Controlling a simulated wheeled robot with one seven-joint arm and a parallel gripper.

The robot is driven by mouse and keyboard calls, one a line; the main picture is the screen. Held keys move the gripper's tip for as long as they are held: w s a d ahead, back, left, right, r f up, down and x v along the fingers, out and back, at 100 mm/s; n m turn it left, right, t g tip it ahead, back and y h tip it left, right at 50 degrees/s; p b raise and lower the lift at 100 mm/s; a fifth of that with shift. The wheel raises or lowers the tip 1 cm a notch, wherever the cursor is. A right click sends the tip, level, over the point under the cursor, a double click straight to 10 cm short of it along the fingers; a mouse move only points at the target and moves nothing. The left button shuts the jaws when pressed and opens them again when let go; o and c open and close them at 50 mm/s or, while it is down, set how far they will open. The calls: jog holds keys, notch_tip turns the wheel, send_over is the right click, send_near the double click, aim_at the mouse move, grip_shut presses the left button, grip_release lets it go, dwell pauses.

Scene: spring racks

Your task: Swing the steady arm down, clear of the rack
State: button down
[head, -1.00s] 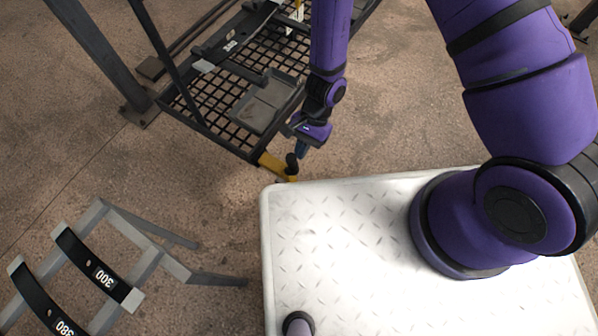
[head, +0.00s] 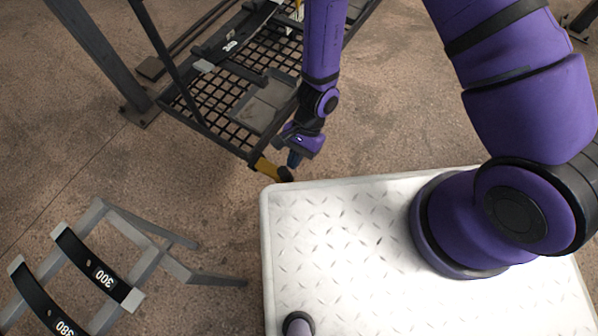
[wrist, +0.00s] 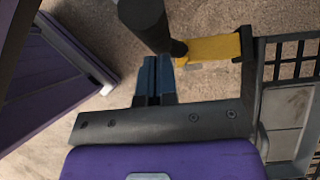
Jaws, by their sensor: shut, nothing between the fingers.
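The steady arm (head: 264,167) is a short yellow bar at the near corner of the dark mesh rack, with a black knob (head: 285,174) at its free end. In the wrist view the yellow steady arm (wrist: 212,48) reaches left from the rack's edge, and a thick black handle (wrist: 145,22) stands at its end. My gripper (head: 294,160) points down beside the knob. In the wrist view its blue fingertips (wrist: 154,78) are together and empty, close to the handle; whether they touch it I cannot tell.
The mesh rack (head: 196,109) carries a grey tray (head: 258,104). My white deck (head: 350,230) lies just in front of it. A grey stand (head: 150,262) with black curved bars, one marked 300, is at lower left. Bare floor lies between stand and rack.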

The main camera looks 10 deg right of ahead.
jog(key=shift+s+a, duration=2.4)
jog(key=shift+s, duration=0.7)
jog(key=shift+w+d, duration=0.95)
jog(key=shift+w, duration=0.25)
jog(key=shift+w+d, duration=0.9)
jog(key=shift+w, duration=0.3)
